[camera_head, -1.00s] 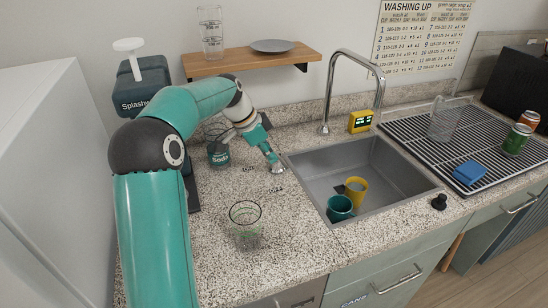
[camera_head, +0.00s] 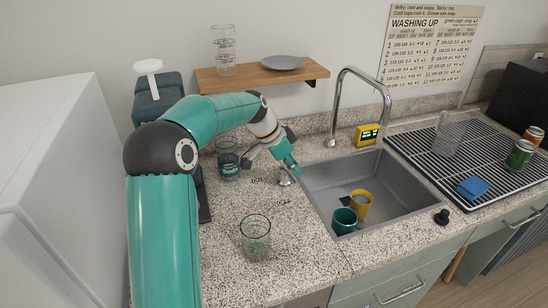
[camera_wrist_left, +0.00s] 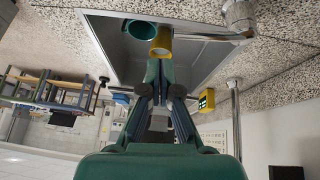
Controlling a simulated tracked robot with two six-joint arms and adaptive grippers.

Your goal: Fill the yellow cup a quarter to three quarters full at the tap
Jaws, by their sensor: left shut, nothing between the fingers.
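The yellow cup (camera_head: 362,204) stands in the grey sink (camera_head: 400,207), close beside a teal cup (camera_head: 344,222). It also shows in the left wrist view (camera_wrist_left: 161,42). Its inside is too small to judge any water level. The chrome tap (camera_head: 336,105) arches over the sink from behind; no stream shows. A metal knob (camera_head: 286,178) sits on the counter left of the sink. My left gripper (camera_head: 294,167) is shut and empty, just above and beside this knob; I cannot tell if they touch. My right gripper is not in view.
A clear glass (camera_head: 256,238) stands on the front counter, and a soda container (camera_head: 228,165) stands behind my left arm. A yellow timer (camera_head: 367,134) is behind the sink. The drying rack (camera_head: 450,155) at right holds a jug, blue sponge and cans.

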